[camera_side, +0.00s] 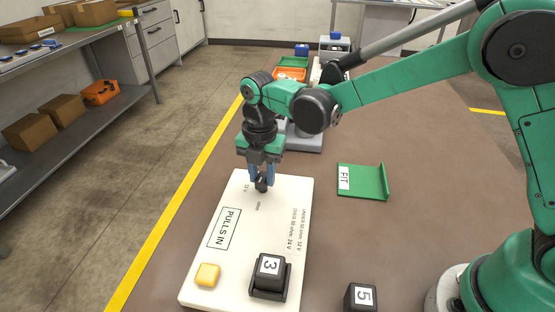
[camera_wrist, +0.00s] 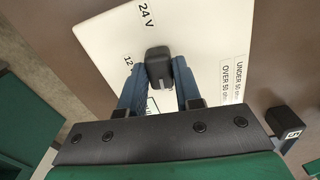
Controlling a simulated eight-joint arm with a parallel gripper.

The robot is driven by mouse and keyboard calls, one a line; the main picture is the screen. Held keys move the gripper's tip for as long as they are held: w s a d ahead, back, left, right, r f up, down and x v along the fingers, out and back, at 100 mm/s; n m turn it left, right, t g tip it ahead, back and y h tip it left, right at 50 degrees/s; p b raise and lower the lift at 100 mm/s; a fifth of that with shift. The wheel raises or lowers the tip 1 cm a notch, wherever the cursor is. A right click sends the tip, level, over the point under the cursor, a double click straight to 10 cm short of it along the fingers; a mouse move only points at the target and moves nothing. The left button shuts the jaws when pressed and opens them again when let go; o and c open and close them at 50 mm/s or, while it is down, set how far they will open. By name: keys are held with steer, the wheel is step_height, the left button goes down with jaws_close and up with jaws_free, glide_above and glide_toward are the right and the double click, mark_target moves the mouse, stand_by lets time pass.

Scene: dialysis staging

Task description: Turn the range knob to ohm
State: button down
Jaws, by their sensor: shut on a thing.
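The white panel (camera_side: 210,272) lies on the brown table and bears the black range knob (camera_side: 262,187) near its far end. The knob also shows in the wrist view (camera_wrist: 158,62), with a pale mark on it. My gripper (camera_side: 262,178) points down with its blue fingers on either side of the knob, shut on it; the wrist view shows the fingers (camera_wrist: 159,88) too. The "ohm" label (camera_side: 257,205) is on the near side of the knob, and a 12 V label (camera_side: 245,187) is to its left. A "24 V" label (camera_wrist: 147,15) shows in the wrist view. Where the mark points is unclear.
On the panel are a yellow button (camera_side: 207,274) and a black block marked 3 (camera_side: 269,267) in a holder. A block marked 5 (camera_side: 361,298) stands to the right. A green FIT tray (camera_side: 366,181) lies right of the panel. Table between is clear.

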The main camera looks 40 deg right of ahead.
mark_target(263, 176)
steer(key=shift+n, duration=0.6)
steer(key=c, duration=0.6)
jaws_free()
steer(key=shift+r, duration=2.85)
